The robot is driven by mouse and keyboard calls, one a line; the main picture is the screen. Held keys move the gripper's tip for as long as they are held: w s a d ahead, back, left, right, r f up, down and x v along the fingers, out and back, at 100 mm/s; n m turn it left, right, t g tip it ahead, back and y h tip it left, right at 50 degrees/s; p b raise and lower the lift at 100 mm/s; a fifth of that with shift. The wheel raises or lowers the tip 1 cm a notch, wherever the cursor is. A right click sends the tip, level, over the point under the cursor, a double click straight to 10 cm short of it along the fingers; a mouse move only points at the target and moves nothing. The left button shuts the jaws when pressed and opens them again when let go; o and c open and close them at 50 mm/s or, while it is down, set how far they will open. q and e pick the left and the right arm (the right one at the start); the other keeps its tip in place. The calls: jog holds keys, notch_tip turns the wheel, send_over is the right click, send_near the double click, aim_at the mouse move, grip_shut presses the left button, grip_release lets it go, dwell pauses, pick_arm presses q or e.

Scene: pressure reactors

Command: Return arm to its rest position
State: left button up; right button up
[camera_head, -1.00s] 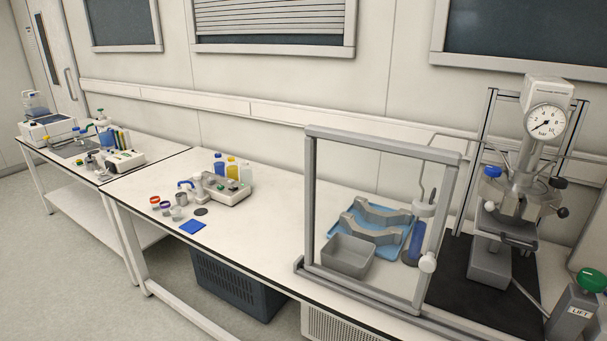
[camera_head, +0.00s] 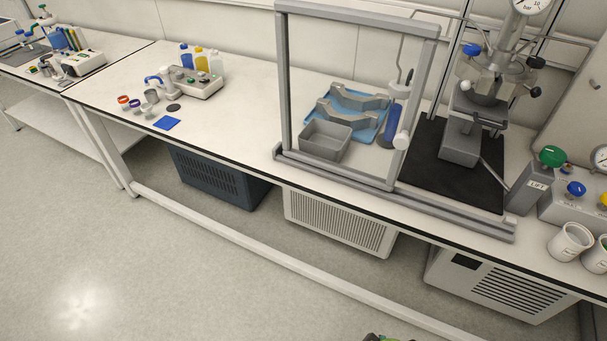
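A grey-framed shield (camera_head: 284,85) stands before a blue tray (camera_head: 362,97) and a grey bin (camera_head: 325,140). A LIFT box (camera_head: 526,190) and white cups (camera_head: 569,241) are at right. Crates (camera_head: 215,178) and white units (camera_head: 340,222) sit under the bench (camera_head: 235,115). Front floor is clear.

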jog(key=s+d+f+g, duration=0.1)
jog(key=s+d+f, duration=0.2)
jog(key=s+f, duration=1.5)
notch_tip(320, 180, down, 3)
jog(key=shift+r+g, duration=0.2)
jog(key=shift+g, duration=0.2)
jog(key=shift+s, duration=0.1)
dwell(1.3)
pick_arm(q)
jog(key=shift+c, duration=0.4)
pick_arm(e)
jog(key=shift+c, duration=0.4)
pick_arm(q)
jog(key=c, duration=0.5)
pick_arm(e)
jog(key=c, duration=0.3)
pick_arm(q)
jog(key=shift+o, duration=0.2)
jog(key=shift+w, duration=0.1)
pick_arm(e)
jog(key=shift+s+d, duration=0.1)
jog(key=shift+c, duration=0.2)
